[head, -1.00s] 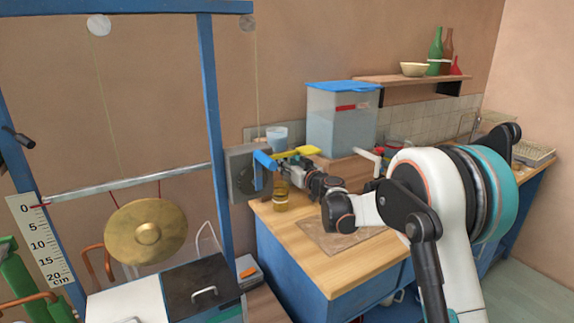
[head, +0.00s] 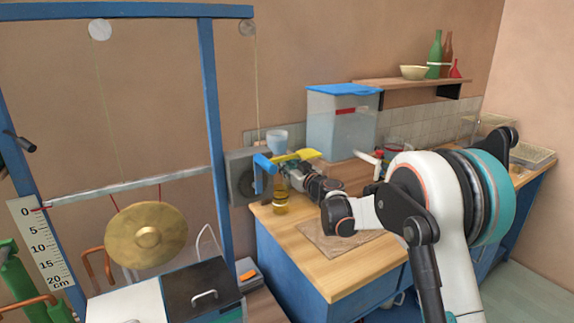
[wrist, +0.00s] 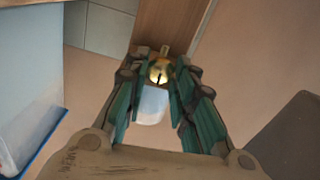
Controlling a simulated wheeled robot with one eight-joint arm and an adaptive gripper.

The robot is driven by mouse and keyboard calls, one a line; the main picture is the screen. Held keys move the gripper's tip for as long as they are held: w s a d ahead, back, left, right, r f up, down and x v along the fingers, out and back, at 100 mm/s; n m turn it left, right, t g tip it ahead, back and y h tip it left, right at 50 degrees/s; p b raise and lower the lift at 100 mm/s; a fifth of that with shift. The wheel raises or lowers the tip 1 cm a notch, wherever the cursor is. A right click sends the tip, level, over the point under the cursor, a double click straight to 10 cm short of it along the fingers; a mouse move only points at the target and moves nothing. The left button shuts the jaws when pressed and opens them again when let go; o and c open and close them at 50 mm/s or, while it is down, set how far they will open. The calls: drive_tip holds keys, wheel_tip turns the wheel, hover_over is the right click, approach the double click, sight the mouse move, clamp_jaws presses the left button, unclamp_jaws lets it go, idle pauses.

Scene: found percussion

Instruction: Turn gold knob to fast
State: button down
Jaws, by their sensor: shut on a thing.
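The gold knob (wrist: 158,72) is round and shiny with a dark slot or mark on its face. It shows in the wrist view between my fingertips. My gripper (wrist: 158,80) is shut on it, with a teal-lined finger at each side. In the head view my gripper (head: 287,173) is beside the grey box, above the wooden counter. The knob cannot be made out there, being hidden by the gripper and the yellow and blue parts. No "fast" marking is readable.
A clear tank (head: 340,125) with a blue lid stands behind my gripper. A pale cup (head: 277,139), a grey box (head: 236,182), a yellow bar (head: 298,155) and an amber jar (head: 280,203) are close by. A gong (head: 145,236) hangs left.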

drive_tip(key=n+p, duration=0.1)
drive_tip(key=n, duration=0.7)
drive_tip(key=n+p, duration=0.1)
drive_tip(key=n, duration=0.6)
drive_tip(key=n+p, duration=0.1)
drive_tip(key=n, duration=0.7)
drive_tip(key=shift+s+a+f+n+p, duration=0.1)
drive_tip(key=shift+s+f+n+p, duration=0.05)
drive_tip(key=shift+f+n+p, duration=0.2)
idle(0.4)
drive_tip(key=c, duration=1.4)
unclamp_jaws()
drive_tip(key=shift+o, duration=0.2)
drive_tip(key=v, duration=1.2)
